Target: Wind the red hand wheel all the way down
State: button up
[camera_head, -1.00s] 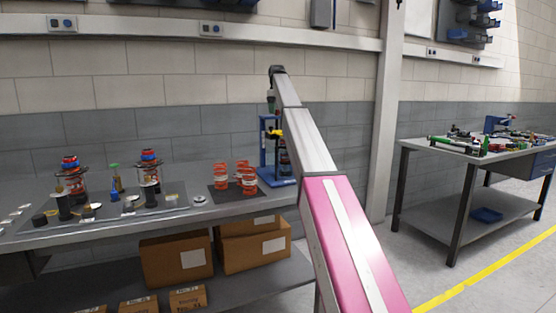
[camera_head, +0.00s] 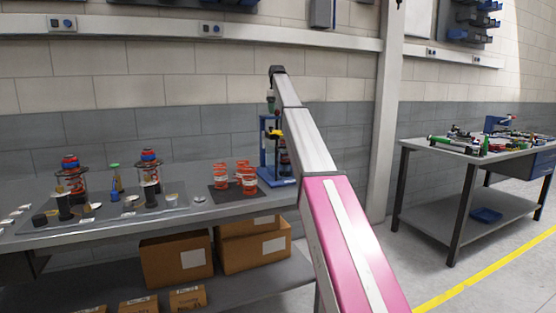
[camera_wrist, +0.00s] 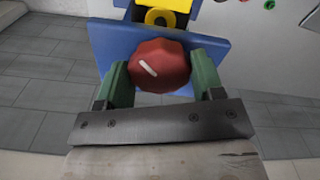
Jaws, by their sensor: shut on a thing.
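The red hand wheel (camera_wrist: 160,66) shows in the wrist view, with a white mark on its top left of centre. It sits over the blue top plate (camera_wrist: 112,40) of the press. My gripper (camera_wrist: 160,75) has its two green fingers shut on the wheel, one on each side. In the head view the blue press frame (camera_head: 264,158) stands at the right end of the left bench. My gripper (camera_head: 270,102) is above it, and the wheel is hidden there. A yellow part (camera_head: 276,133) shows within the frame, and a yellow ring (camera_wrist: 160,17) shows in the wrist view.
Several orange springs (camera_head: 221,175) stand on a dark mat left of the press. Spring assemblies (camera_head: 150,170) and small parts stand farther left on the grey bench (camera_head: 215,208). Another bench (camera_head: 420,150) with tools stands to the right, across a gap.

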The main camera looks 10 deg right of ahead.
jog(key=m, duration=0.8)
jog(key=shift+a, duration=0.1)
jog(key=m, duration=1.2)
jog(key=shift+m, duration=0.4)
jog(key=m, duration=0.4)
jog(key=shift+m, duration=0.3)
jog(key=o, duration=0.8)
